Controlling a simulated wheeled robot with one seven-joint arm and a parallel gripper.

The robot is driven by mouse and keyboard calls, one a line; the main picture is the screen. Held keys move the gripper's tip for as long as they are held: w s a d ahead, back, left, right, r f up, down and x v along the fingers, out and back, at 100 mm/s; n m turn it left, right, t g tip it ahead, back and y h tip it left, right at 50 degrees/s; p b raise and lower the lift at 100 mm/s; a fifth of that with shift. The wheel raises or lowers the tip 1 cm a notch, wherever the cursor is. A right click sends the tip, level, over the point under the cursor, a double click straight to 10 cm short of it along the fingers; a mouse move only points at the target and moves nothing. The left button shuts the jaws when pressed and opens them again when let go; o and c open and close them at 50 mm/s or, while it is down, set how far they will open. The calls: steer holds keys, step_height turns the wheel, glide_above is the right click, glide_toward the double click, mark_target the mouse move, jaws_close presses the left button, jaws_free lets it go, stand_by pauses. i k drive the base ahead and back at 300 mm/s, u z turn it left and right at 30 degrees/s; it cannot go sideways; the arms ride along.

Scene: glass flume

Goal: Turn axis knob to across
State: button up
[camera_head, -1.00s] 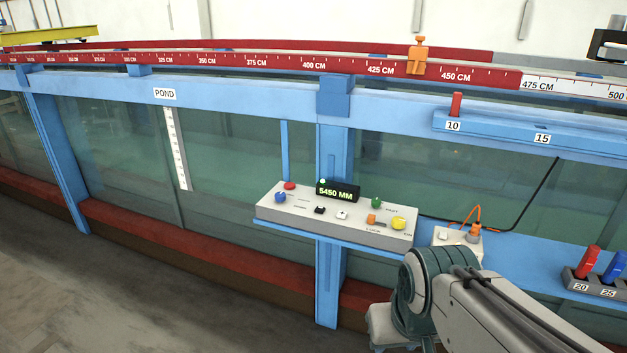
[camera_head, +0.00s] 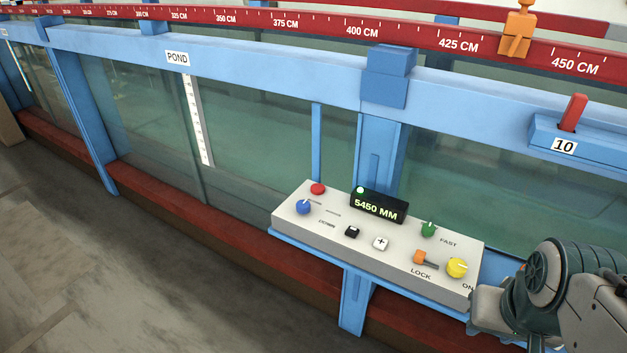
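The grey control box (camera_head: 345,238) sits on a blue shelf in front of the glass flume. A blue knob (camera_head: 304,207) is at its left end, with small print beside it that I cannot read. A green knob (camera_head: 429,230) sits near the word FAST. A yellow knob (camera_head: 457,267) is at the right end, near the word ON. No label that I can read says axis, so I cannot tell for certain which knob it is. My arm shows at the lower right, close to the box's right end. My gripper's fingers are out of view.
The box also carries a red button (camera_head: 318,188), a black button (camera_head: 353,232), a white plus button (camera_head: 381,243), an orange lock lever (camera_head: 424,258) and a display (camera_head: 379,206) reading 5450 MM. A blue post (camera_head: 378,150) stands behind. The floor at left is clear.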

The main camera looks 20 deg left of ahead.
mark_target(303, 206)
steer(key=u, duration=0.65)
steer(key=i, duration=0.85)
steer(key=u, duration=0.75)
